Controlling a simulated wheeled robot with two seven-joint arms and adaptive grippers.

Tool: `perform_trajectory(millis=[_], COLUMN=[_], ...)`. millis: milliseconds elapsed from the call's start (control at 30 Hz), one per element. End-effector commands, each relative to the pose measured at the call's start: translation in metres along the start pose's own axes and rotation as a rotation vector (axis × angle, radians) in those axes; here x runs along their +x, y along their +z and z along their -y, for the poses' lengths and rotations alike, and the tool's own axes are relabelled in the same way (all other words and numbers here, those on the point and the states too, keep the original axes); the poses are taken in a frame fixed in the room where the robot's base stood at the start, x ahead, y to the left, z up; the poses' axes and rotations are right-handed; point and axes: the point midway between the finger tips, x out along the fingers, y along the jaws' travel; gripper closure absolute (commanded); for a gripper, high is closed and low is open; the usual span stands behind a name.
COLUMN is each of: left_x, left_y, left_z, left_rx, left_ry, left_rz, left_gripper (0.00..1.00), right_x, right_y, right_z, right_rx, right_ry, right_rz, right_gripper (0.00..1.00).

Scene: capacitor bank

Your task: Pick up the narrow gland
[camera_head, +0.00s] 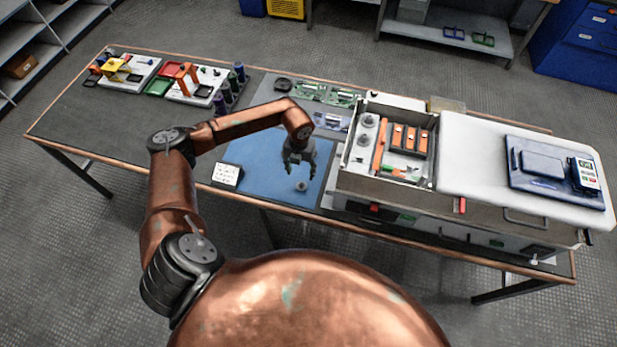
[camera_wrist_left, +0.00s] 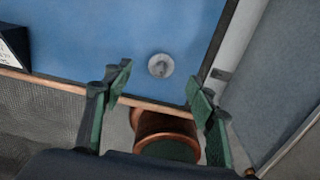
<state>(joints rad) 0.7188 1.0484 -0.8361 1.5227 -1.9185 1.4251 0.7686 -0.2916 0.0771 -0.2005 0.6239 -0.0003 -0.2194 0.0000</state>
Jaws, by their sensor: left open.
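A small round grey piece, which looks like the narrow gland, lies on the blue mat (camera_head: 250,165) near its front right part in the head view. In the left wrist view the gland (camera_wrist_left: 160,65) shows as a pale disc with a darker centre, alone on the blue surface. My left gripper (camera_head: 299,168) hangs above the mat, close to the gland. In the left wrist view its two green-grey fingers (camera_wrist_left: 160,85) are apart, with the gland ahead between them and nothing held. My right gripper is not in view.
A grey case (camera_head: 400,200) with orange parts inside stands right of the mat. A small white sign (camera_head: 228,174) stands at the mat's left front. Green boards (camera_head: 325,94) lie behind the mat. Coloured trays and fixtures (camera_head: 158,87) fill the table's left end.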

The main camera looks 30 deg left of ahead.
Motion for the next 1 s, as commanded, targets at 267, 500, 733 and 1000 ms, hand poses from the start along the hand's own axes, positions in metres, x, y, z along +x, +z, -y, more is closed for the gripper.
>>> perform_trajectory(millis=[267, 500, 733, 1000], left_x=[0.025, 0.055, 0.075, 0.074], left_y=[0.001, -0.005, -0.004, -0.004], left_z=[0.010, 0.013, 0.012, 0.011], left_rx=[0.017, 0.019, 0.018, 0.017], left_ry=[0.000, -0.001, -0.001, -0.002], left_rz=[0.000, -0.005, -0.001, -0.001], left_gripper=[0.48, 0.48, 0.48, 0.57], right_x=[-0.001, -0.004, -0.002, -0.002], right_y=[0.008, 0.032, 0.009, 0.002], right_z=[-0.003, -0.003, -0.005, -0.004], right_rx=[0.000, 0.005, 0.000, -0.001], right_ry=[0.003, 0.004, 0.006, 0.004], right_rz=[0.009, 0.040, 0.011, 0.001], right_gripper=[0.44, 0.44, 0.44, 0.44])
